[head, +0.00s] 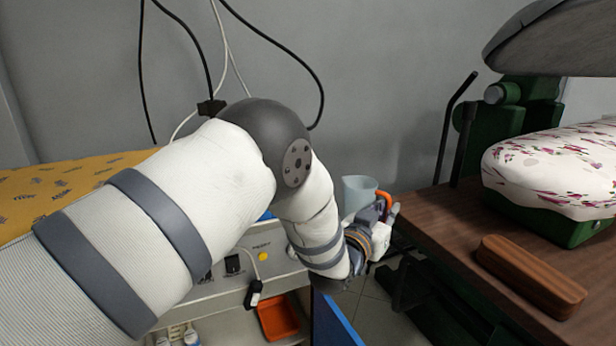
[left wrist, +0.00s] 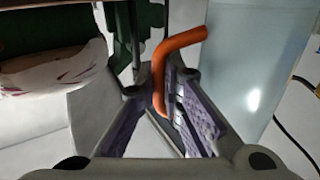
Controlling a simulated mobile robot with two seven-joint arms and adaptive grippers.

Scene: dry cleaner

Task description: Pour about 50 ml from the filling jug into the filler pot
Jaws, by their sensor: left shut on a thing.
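The filling jug (head: 358,192) is a pale, translucent vessel with an orange handle (head: 384,199). In the head view it is right of centre, above the gap between the grey unit and the brown table. My left gripper (head: 380,222) is shut on the handle. In the left wrist view the jug's pale wall (left wrist: 240,60) fills the right side, and the orange handle (left wrist: 165,60) runs down between the purple-padded fingers (left wrist: 172,115). The jug looks roughly upright. I cannot tell how much liquid it holds. I cannot make out the filler pot; my left arm covers much of the scene. My right gripper is not in view.
A grey unit (head: 232,268) with a yellow button stands behind my arm, with an orange bin (head: 279,318) below. The brown table (head: 450,225) at right holds a wooden block (head: 530,276) and a floral-covered press (head: 560,165). Yellow patterned cloth (head: 50,190) lies at left. Cables hang behind.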

